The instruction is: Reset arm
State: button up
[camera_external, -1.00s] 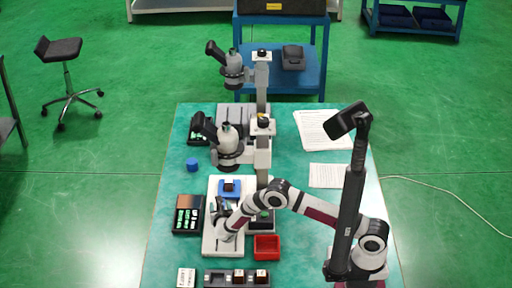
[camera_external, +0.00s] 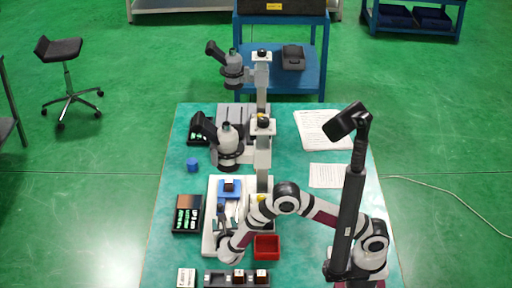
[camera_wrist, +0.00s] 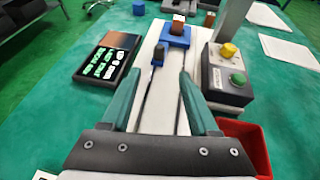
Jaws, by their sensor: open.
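My gripper (camera_wrist: 160,110) is open and empty in the wrist view, its two greenish fingers spread above the white base plate (camera_wrist: 152,52). In the external view my gripper (camera_external: 222,250) hangs over the front part of that plate, partly hidden by my wrist. A blue fixture (camera_wrist: 176,36) holding a small brown block (camera_wrist: 178,21) sits at the far end of the plate, beyond the fingertips. It also shows in the external view (camera_external: 228,196).
A digital readout box (camera_external: 187,215) lies left of the plate. A red bin (camera_external: 266,247) stands right of it. A grey tray with brown blocks (camera_external: 237,279) is at the front. Two microscopes (camera_external: 228,146) stand behind. A control box with buttons (camera_wrist: 226,75) is close to the right finger.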

jog(key=w+d+r+m+g+h, duration=0.2)
jog(key=w+d+r+m+h, duration=0.3)
jog(key=w+d+m, duration=0.45)
jog(key=d+r+m+g+h, duration=0.25)
jog(key=d+m, duration=0.25)
jog(key=d, duration=0.5)
jog(key=d+r+m+g+h, duration=0.2)
jog(key=d+m+g, duration=0.15)
jog(key=d, duration=0.55)
jog(key=s+d+r+m+g+y, duration=0.1)
jog(key=s+d+m+g, duration=0.25)
jog(key=d+m, duration=0.35)
jog(key=s+d+r+m+g+y, duration=0.2)
jog(key=s+d+m, duration=0.3)
jog(key=d+m, duration=0.15)
jog(key=s+a+m+y, duration=0.1)
jog(key=s+m+y, duration=0.5)
jog(key=s+m, duration=0.3)
jog(key=m, duration=0.3)
jog(key=shift+s, duration=0.2)
